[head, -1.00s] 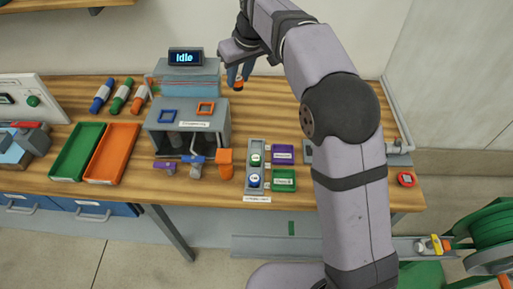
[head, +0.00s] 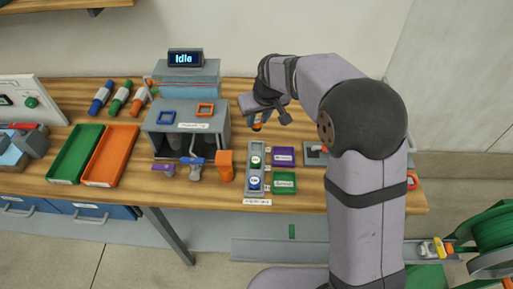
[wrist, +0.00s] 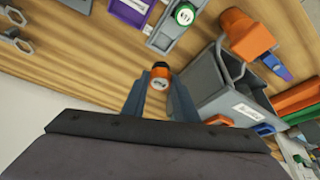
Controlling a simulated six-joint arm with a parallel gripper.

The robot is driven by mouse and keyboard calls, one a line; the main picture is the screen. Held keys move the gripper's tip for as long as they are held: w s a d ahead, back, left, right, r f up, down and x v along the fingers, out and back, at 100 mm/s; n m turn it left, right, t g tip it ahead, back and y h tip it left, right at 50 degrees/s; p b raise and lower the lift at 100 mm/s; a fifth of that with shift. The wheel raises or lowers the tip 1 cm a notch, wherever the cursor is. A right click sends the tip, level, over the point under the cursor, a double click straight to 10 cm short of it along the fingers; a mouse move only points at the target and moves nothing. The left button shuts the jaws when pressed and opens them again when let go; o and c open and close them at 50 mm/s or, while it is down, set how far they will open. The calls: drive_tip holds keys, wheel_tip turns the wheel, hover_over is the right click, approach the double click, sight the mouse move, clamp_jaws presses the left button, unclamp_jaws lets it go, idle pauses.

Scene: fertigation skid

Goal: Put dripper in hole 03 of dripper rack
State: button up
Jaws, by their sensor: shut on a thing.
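My gripper (head: 257,123) is above the table, behind the grey rack in the head view. In the wrist view its two blue-grey fingers (wrist: 160,88) are shut on a small dripper (wrist: 160,73) with an orange body, dark rim and pale labelled top. The grey dripper rack (head: 256,160) is a narrow strip holding a green-topped dripper (head: 256,161) and a blue-topped dripper (head: 254,182). The held dripper is apart from the rack. In the wrist view the rack (wrist: 165,38) is partly cut off at the top; the hole numbers cannot be read.
Purple (head: 284,155) and green (head: 284,181) blocks stand right of the rack. A grey open-fronted box (head: 160,140) and an orange upright part (head: 225,160) stand left. Green (head: 77,150) and orange (head: 111,155) trays lie farther left. Bare wood lies behind the rack.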

drive_tip(key=p, duration=0.3)
hover_over(258, 150)
drive_tip(key=shift+a+f, duration=0.1)
drive_tip(key=shift+f, duration=4.85)
drive_tip(key=shift+w+f, duration=0.1)
drive_tip(key=shift+f, duration=0.05)
drive_tip(key=o, duration=1.1)
drive_tip(key=shift+r, duration=0.5)
drive_tip(key=b+v, duration=0.2)
drive_tip(key=v, duration=0.9)
drive_tip(key=shift+s+b, duration=0.3)
drive_tip(key=shift+b, duration=0.1)
drive_tip(key=shift+r, duration=0.1)
